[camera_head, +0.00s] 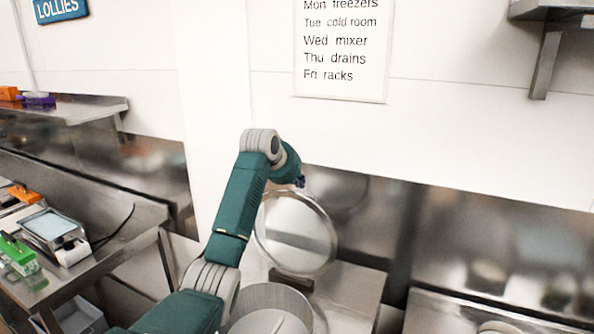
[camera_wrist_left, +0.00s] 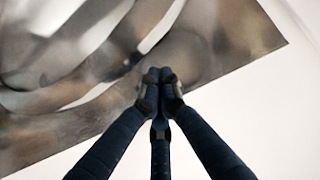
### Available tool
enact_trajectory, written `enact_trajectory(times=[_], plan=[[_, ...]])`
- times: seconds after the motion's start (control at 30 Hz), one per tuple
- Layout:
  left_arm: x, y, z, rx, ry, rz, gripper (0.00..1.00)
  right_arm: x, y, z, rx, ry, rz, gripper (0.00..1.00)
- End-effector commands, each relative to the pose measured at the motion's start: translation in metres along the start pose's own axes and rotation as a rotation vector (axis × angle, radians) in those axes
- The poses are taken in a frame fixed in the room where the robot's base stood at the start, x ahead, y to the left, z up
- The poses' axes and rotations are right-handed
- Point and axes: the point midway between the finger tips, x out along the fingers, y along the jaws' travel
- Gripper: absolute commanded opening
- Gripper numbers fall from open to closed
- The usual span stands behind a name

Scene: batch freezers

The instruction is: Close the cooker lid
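The cooker lid (camera_head: 296,232) is a round, shiny metal disc standing raised, nearly upright, behind the cooker pot (camera_head: 272,292). The cooker pot is a metal cylinder with its top uncovered, partly hidden by my left forearm. My left gripper (camera_head: 300,182) is small in the head view, mostly hidden past the wrist, near the top edge of the lid. Whether it touches the lid cannot be told. In the left wrist view its dark fingers (camera_wrist_left: 160,76) are drawn together at the tips, with nothing seen between them. My right gripper is not in view.
A steel counter (camera_head: 345,300) lies around the cooker, with a steel splashback (camera_head: 375,225) behind it. At left, a bench holds a scale (camera_head: 52,230) and a green box (camera_head: 18,255). A shelf bracket (camera_head: 545,62) juts from the wall at upper right.

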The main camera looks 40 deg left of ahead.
Motion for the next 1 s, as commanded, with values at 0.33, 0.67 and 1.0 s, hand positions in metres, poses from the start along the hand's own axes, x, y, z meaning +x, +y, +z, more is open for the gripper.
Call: enact_trajectory(times=[0.33, 0.67, 1.0], plan=[[-0.018, 0.0, 0.021, 0.0, -0.001, -0.001, 0.0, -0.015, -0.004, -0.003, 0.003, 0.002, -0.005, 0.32], [-0.019, 0.0, 0.023, -0.001, -0.001, -0.001, 0.0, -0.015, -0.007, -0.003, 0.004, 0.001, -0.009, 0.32], [-0.016, 0.0, 0.027, 0.001, 0.086, -0.001, 0.0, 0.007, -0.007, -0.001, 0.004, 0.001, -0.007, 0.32]])
